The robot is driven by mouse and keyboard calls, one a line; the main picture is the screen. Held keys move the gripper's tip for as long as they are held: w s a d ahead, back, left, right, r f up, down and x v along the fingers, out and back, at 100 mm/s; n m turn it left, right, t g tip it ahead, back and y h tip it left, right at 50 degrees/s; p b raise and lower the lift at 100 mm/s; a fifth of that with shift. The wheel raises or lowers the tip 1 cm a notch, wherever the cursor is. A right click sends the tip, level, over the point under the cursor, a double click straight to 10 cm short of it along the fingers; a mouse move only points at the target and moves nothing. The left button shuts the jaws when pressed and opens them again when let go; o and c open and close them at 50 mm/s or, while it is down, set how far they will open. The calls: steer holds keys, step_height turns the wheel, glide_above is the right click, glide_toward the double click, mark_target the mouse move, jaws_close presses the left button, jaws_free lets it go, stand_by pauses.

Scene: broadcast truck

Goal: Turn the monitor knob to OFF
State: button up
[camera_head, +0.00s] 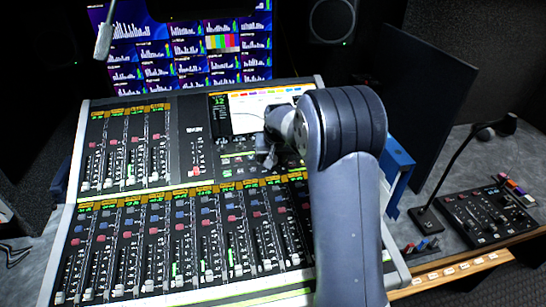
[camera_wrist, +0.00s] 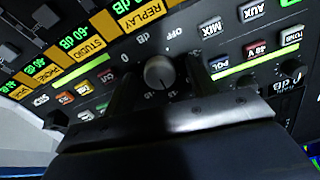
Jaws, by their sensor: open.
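The monitor knob (camera_wrist: 158,73) is a small round grey knob on the dark console panel in the wrist view. I cannot tell where the knob points. My gripper (camera_wrist: 160,85) is open, with one dark finger on each side of the knob; a gap shows on the left, and contact on the right is unclear. In the head view my gripper (camera_head: 268,150) is at the console's upper right section, and the knob cannot be made out.
The mixing console (camera_head: 181,150) carries several faders and lit buttons. Monitor screens (camera_head: 190,45) stand behind it. A blue bracket (camera_head: 398,165) is beside my arm. A small control panel (camera_head: 487,214) with a gooseneck microphone (camera_head: 455,165) is on the right desk.

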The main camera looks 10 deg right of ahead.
steer(key=c, duration=1)
steer(key=shift+o, duration=0.2)
